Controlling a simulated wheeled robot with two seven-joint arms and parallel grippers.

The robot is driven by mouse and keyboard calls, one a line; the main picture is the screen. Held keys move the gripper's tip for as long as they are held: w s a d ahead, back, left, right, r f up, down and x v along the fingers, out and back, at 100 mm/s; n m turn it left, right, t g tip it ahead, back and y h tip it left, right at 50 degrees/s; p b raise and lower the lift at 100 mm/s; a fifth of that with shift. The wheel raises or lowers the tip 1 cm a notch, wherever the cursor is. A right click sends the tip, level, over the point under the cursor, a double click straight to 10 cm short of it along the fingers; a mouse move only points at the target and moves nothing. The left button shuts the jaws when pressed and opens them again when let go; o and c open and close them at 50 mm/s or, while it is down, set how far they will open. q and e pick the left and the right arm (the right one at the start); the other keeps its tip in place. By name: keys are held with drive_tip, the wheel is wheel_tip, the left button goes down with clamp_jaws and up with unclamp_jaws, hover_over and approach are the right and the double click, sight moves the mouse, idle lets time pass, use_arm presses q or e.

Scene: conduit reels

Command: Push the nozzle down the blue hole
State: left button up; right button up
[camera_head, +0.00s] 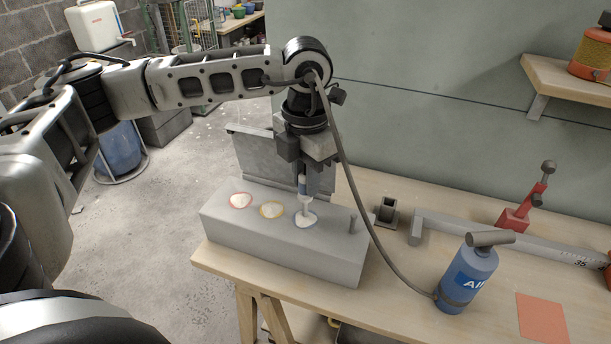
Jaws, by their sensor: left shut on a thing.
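A grey block (260,242) lies on the wooden table and has a row of three holes with coloured rims, each with pale material heaped in it. The red hole (240,201) is at the left, the yellow hole (271,210) in the middle, and the blue hole (315,224) at the right. My left gripper (307,172) is shut on the nozzle (306,202), upright over the blue hole. The nozzle's lower end meets the pale material there; I cannot tell how deep it is. My right gripper is not in view.
A hose (361,212) runs from my left wrist to the blue air bottle (467,275). Behind are a small dark holder (386,212), a long grey bar (480,246) and a red clamp (517,215). An orange square (542,318) lies at the right front.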

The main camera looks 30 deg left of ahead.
use_arm(q)
drive_tip(key=shift+b, duration=0.35)
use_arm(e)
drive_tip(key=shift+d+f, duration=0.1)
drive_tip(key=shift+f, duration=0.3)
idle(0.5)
use_arm(q)
drive_tip(key=shift+f+b, duration=1.4)
drive_tip(key=shift+f, duration=0.15)
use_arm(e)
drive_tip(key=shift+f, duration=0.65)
